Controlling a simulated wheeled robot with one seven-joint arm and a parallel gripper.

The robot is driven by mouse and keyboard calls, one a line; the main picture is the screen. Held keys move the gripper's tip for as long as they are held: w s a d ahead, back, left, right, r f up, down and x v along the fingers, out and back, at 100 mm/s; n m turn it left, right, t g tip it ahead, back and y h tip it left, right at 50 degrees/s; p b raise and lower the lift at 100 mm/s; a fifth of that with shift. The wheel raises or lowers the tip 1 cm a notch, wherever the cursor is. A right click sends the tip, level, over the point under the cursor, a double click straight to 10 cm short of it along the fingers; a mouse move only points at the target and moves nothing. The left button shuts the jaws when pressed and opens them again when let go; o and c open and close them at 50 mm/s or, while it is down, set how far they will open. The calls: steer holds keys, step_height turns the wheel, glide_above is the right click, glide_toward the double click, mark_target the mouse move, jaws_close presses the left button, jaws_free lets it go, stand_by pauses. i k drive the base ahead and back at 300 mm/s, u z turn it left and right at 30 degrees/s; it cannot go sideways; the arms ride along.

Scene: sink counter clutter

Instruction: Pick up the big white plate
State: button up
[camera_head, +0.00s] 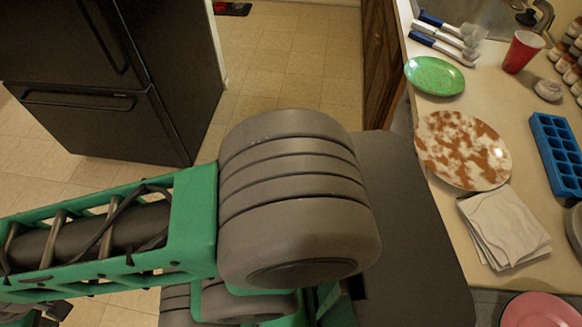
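A big white plate (463,150) with brown-red stains lies flat on the counter at the right. It is fully visible, with a folded white cloth just in front of it. Another pale round dish (576,226) is cut off by the right edge, so I cannot tell what it is. My arm, with green links and a thick grey joint, fills the middle and lower left. It reaches left over the floor, away from the counter. I cannot make out my gripper's fingers in this view. Nothing touches the stained plate from above.
A pink plate (540,312) is at the lower right. A black fridge (110,75) stands left.

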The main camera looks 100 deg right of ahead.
mark_target(460, 148)
steer(key=u, duration=0.35)
steer(key=i, duration=0.2)
steer(key=z, duration=4.9)
steer(key=k, duration=1.05)
steer(key=u, duration=0.5)
steer(key=i, duration=1)
